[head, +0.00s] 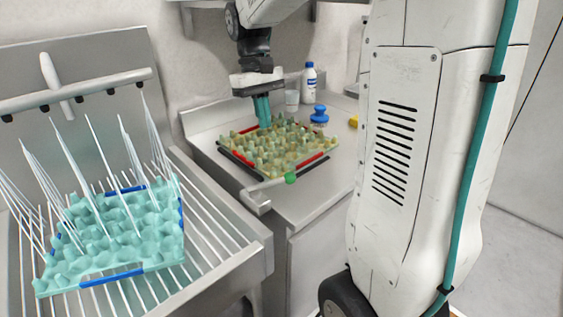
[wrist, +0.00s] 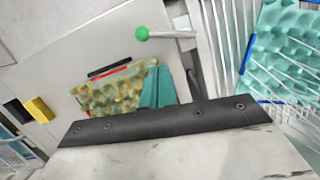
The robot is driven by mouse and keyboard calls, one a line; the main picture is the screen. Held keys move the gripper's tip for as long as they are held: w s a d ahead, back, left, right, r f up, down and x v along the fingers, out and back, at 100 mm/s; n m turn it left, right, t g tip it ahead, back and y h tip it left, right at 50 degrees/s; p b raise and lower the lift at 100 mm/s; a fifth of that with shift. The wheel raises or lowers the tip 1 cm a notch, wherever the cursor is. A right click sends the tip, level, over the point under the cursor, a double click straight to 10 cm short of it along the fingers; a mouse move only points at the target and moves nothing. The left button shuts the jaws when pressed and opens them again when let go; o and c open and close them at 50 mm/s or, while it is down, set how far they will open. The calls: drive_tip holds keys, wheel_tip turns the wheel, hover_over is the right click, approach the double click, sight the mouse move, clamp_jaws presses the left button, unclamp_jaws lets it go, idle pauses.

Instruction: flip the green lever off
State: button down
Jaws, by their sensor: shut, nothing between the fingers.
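The green lever (head: 290,178) is a green ball on a pale metal arm. It sticks out at the front of the counter, beside the sink. In the wrist view its green ball (wrist: 142,33) is at top centre, with the arm running right toward the sink. My gripper (head: 263,110) has teal fingers pointing down, shut and empty. It is over the back of the yellowish egg tray (head: 297,170), behind the lever and apart from it. In the wrist view the fingers (wrist: 158,88) show below the lever, partly covering the tray.
A teal egg tray (head: 110,277) with blue edge strips lies on the sink's wire rack at left. Long thin white streaks fan over it below a wall pipe (head: 80,92). A white bottle (head: 309,82), a cup and a blue-topped jar (head: 319,115) stand behind the yellowish tray.

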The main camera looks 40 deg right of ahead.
sight(270, 183)
drive_tip(key=w+d+f, duration=0.3)
drive_tip(key=w+d, duration=0.1)
drive_tip(key=shift+w+d+g, duration=0.25)
drive_tip(key=shift+g, duration=0.15)
drive_tip(key=x, duration=0.9)
drive_tip(key=shift+s+a+f, duration=0.15)
drive_tip(key=shift+a+f, duration=0.1)
drive_tip(key=shift+f, duration=0.15)
drive_tip(key=s, duration=0.3)
drive_tip(key=shift+s+a+f, duration=0.1)
drive_tip(key=shift+a+f, duration=0.05)
drive_tip(key=shift+f, duration=0.2)
drive_tip(key=shift+s+f, duration=0.1)
drive_tip(key=shift+s, duration=0.3)
